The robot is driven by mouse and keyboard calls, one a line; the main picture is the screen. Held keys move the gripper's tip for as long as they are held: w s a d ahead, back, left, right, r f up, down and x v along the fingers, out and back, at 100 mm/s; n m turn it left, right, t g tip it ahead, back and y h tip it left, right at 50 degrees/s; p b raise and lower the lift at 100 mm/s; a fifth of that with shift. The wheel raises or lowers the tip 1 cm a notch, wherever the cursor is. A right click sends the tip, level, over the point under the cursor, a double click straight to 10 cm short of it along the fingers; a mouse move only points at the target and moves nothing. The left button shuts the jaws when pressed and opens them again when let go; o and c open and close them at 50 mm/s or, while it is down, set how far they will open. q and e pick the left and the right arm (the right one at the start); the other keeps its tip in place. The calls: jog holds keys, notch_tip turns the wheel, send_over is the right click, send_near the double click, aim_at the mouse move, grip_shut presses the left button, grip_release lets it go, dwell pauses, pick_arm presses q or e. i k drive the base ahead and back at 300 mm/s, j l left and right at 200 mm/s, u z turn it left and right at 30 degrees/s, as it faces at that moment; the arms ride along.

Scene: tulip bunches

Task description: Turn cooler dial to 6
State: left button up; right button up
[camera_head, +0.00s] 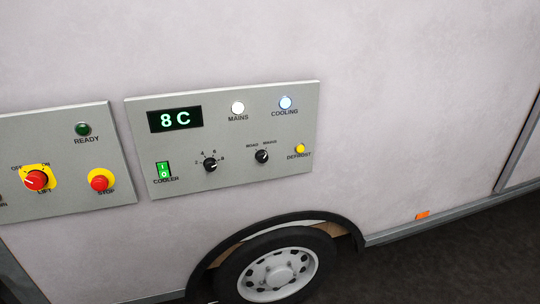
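The cooler panel (228,183) is a grey plate on the side of a pale vehicle body. Its black cooler dial (210,165) sits at the lower middle, with the marks 2, 4, 6 and 8 around its top. The dial's pointer is too small to read surely. The green display (175,119) above it reads 8 C. The green cooler switch (163,170) is lit, left of the dial. Neither of my grippers is in view, and nothing touches the dial.
A second black knob, the road/mains selector (262,156), and a yellow defrost button (300,148) are right of the dial. A lift panel (65,160) with red controls is at left. A wheel (278,272) is below. The wall at right is bare.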

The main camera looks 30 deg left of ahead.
aim_at(210, 164)
jog(key=u, duration=1.3)
